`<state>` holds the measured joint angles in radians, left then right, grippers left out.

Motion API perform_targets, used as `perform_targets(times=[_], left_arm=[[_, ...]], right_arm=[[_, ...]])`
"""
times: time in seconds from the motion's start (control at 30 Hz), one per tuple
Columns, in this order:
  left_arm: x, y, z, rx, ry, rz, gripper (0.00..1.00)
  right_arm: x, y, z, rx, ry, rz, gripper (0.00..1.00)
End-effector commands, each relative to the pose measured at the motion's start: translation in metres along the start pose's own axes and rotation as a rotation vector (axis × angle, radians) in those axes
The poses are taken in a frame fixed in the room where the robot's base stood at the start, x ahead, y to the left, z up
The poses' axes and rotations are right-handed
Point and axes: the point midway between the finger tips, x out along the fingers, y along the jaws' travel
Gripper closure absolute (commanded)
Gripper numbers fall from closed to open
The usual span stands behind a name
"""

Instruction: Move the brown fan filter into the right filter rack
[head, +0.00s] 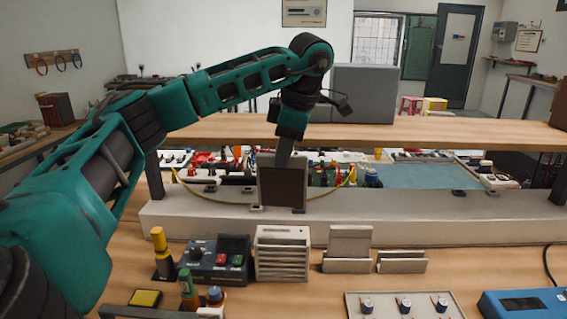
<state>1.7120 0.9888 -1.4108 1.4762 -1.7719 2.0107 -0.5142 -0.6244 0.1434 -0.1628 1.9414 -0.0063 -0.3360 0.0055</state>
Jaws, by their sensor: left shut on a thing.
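The brown fan filter (283,187) is a dark, upright square panel with a thin frame, near the middle of the head view. My left gripper (284,157) comes down from above and is shut on its top edge. The filter's lower edge is at the grey ledge (410,222), between small light feet or brackets; I cannot tell whether it rests in them. No rack is clearly labelled. Two small grey slotted holders, a taller one (348,250) and a lower one (401,262), stand in front of the ledge. My right gripper is not in view.
A beige slatted box (282,254) and a control box with buttons (212,260) stand in front of the ledge. A tray with several small knobs (405,305) and a blue meter (523,303) are front right. A wooden shelf (440,132) crosses behind, above cluttered parts.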

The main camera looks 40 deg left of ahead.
Motion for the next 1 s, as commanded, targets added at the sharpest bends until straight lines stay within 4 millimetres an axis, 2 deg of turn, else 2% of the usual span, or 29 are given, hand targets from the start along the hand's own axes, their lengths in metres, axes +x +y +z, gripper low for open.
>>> perform_targets(times=[1.0], left_arm=[[-0.06, 0.009, -0.015, 0.0, 0.0, 0.001, 1.0]], right_arm=[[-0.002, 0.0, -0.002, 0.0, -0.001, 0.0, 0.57]])
